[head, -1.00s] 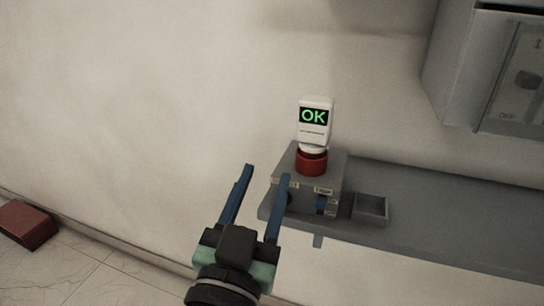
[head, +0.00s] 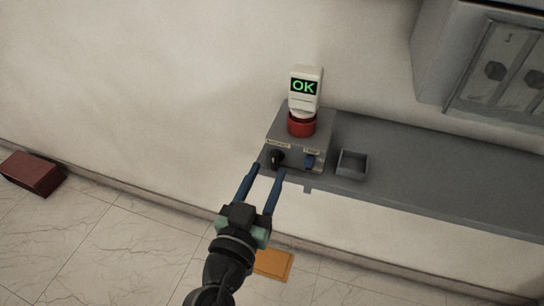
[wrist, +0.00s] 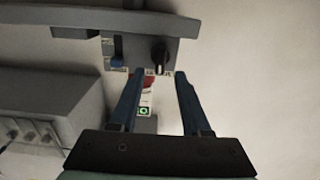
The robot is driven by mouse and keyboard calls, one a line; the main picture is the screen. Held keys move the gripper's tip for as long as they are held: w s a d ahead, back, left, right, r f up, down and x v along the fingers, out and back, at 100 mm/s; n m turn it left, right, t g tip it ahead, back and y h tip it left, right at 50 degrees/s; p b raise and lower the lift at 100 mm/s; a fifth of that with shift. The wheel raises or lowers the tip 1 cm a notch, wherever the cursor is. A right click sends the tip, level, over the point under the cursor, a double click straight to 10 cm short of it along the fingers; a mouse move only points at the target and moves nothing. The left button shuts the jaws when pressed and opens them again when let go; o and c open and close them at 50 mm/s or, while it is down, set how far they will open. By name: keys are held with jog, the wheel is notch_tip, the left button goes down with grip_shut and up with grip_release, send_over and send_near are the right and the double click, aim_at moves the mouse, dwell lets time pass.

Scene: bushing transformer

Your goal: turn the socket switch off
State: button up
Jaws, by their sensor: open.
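A grey socket box (head: 316,130) stands on a grey shelf, with a red socket (head: 302,124) on top. A white device (head: 306,92) with a green "OK" screen is upright in the socket. The box front has a black rotary knob (head: 277,159) at left and a blue switch (head: 309,162) at right; their small labels are unreadable. My gripper (head: 267,171) is open and empty, just in front of the knob. In the wrist view the black knob (wrist: 159,55) lies just beyond and between the fingertips (wrist: 160,74), apparently untouched; the blue switch (wrist: 117,48) is left of it.
The grey shelf (head: 430,172) runs right along the wall, with a small open grey tray (head: 352,164) beside the box. A grey cabinet with switches (head: 495,70) hangs at upper right. A red-brown block (head: 32,174) and an orange plate (head: 273,264) lie on the floor.

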aim_at(273, 161)
jog(key=shift+x, duration=1.95)
grip_shut()
